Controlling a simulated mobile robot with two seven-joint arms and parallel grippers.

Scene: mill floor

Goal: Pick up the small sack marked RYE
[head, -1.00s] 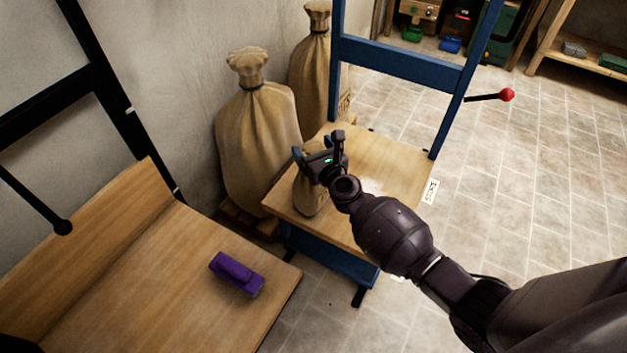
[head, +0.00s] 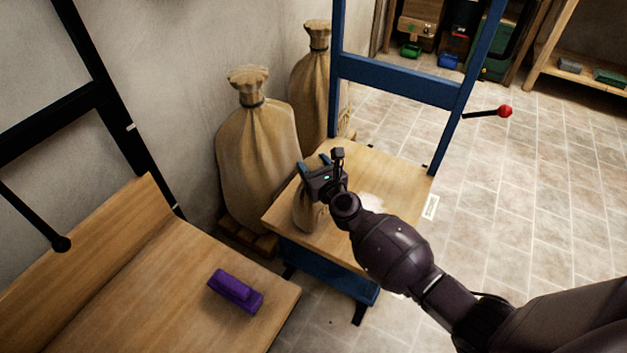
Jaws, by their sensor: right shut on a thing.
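A small tan sack (head: 306,214) is at the left part of the wooden platform of a blue-framed stand (head: 400,178). My right gripper (head: 318,168) is shut on the sack's upper part from above. The gripper and wrist hide the sack's top and right side. No RYE marking is readable on the side I see. The sack's bottom is at or very near the platform; I cannot tell whether it touches. My left gripper is not in view.
Two large tied sacks (head: 255,150) (head: 312,85) stand behind the platform by the wall. A wooden bench (head: 150,275) at the lower left holds a purple block (head: 236,291). A red-knobbed lever (head: 505,111) juts from the blue frame. Tiled floor (head: 540,210) is open at right.

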